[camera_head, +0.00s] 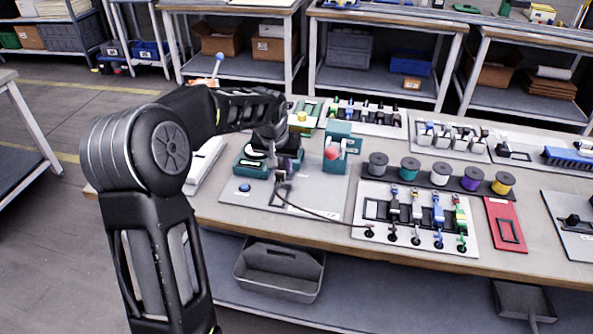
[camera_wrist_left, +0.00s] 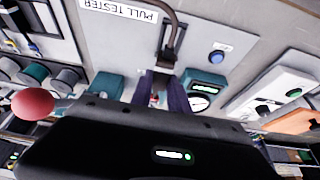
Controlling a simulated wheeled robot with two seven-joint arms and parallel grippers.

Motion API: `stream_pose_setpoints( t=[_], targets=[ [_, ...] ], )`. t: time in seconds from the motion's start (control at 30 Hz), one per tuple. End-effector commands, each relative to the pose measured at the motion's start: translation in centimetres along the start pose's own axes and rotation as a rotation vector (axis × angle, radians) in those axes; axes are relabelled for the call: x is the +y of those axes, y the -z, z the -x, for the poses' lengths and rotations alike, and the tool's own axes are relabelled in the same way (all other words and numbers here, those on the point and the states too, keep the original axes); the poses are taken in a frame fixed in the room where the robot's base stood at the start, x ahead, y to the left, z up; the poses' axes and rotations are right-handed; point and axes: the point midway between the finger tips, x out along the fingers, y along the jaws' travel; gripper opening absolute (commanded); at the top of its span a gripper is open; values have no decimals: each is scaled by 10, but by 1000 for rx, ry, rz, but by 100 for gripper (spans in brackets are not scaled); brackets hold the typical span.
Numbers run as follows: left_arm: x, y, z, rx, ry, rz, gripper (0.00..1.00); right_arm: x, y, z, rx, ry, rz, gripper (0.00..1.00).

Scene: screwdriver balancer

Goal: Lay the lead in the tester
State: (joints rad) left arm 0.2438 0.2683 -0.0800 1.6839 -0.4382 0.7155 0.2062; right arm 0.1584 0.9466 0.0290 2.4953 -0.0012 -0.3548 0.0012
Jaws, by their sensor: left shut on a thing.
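The pull tester is a grey plate (camera_head: 316,201) with teal blocks, a blue button (camera_head: 244,187), a dial and a red ball (camera_head: 331,153). In the left wrist view its plate (camera_wrist_left: 125,45) bears a "PULL TESTER" label, and the red ball (camera_wrist_left: 33,104) shows at left. My left gripper (camera_head: 284,172) is over the tester, between the teal blocks. Its purple fingers (camera_wrist_left: 164,82) are shut on the dark end of the lead (camera_wrist_left: 168,55). The lead's dark cable (camera_head: 318,215) trails right to the lead panel. Whether the held end touches the tester is unclear. My right gripper is not seen.
The lead panel (camera_head: 372,190) holds several coloured connectors at the right. Several wire spools (camera_head: 410,168) stand behind it. A red plate (camera_head: 506,224) lies to its right. More trays line the table's back. A grey bin (camera_head: 278,270) is below the table.

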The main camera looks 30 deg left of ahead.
Motion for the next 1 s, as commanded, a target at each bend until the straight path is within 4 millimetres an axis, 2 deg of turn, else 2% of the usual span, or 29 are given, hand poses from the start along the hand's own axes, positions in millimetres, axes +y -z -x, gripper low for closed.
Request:
stream_pose_setpoints(
  t=[0.13, 0.57, 0.77, 1.0],
  targets=[
    [-8, 3, 0, 1, 3, 11, 0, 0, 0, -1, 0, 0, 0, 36],
    [-8, 1, -4, 0, 3, 10, 0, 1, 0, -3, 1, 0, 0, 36],
    [-8, -6, -19, -1, 3, 10, 0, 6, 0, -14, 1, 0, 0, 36],
    [-8, -18, -48, -1, 3, 10, 0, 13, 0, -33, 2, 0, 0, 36]
  ],
)
